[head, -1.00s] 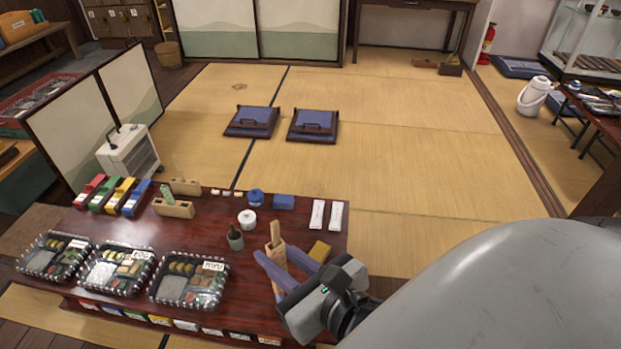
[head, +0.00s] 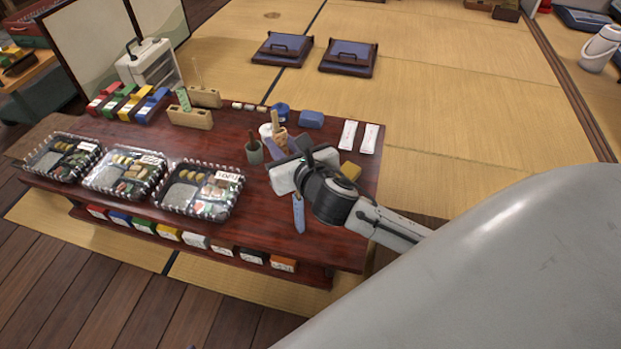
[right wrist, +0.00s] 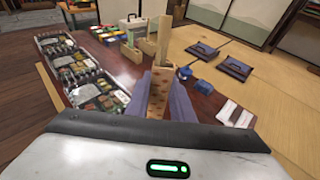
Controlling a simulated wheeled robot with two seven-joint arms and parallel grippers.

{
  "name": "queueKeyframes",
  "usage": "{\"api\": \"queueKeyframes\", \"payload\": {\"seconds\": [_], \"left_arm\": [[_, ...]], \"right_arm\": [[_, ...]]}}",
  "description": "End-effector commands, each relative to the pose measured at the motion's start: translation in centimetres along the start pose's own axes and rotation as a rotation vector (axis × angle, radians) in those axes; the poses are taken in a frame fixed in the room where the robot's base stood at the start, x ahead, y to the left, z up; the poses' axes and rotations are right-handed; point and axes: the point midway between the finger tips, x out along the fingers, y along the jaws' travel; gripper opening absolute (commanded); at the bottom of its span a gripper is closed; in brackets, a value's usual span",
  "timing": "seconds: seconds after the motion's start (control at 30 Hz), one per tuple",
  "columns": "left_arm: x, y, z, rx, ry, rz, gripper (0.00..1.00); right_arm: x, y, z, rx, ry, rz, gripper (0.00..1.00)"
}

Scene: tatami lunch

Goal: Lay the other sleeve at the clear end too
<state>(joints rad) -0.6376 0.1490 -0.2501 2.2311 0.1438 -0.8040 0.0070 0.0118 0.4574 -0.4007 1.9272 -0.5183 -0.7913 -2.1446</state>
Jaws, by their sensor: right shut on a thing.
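Two white paper sleeves lie side by side at the right end of the dark red table (head: 330,245), a left one (head: 348,135) and a right one (head: 369,138). They also show at the lower right in the right wrist view. My right gripper (right wrist: 157,108) is shut on a tan, brown-spotted upright holder (right wrist: 158,92) with pale wooden pieces rising from it. In the head view the holder's top (head: 279,130) shows behind the gripper; its lower part is hidden. I cannot tell whether its base touches the table. My left gripper is not in view.
Three lunch boxes, the nearest (head: 199,190), line the table's front left. A dark green cup (head: 254,153) stands left of the gripper. A blue pot (head: 281,113), a blue block (head: 311,119) and a yellow block (head: 349,171) are close by.

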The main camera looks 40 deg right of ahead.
Motion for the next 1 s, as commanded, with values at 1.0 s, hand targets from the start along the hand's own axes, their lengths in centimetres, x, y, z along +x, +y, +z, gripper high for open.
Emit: {"api": "queueKeyframes", "payload": {"seconds": [1.0], "left_arm": [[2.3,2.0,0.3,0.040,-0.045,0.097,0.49]], "right_arm": [[7.3,-8.8,-13.1,-0.014,0.002,0.058,0.01]]}}
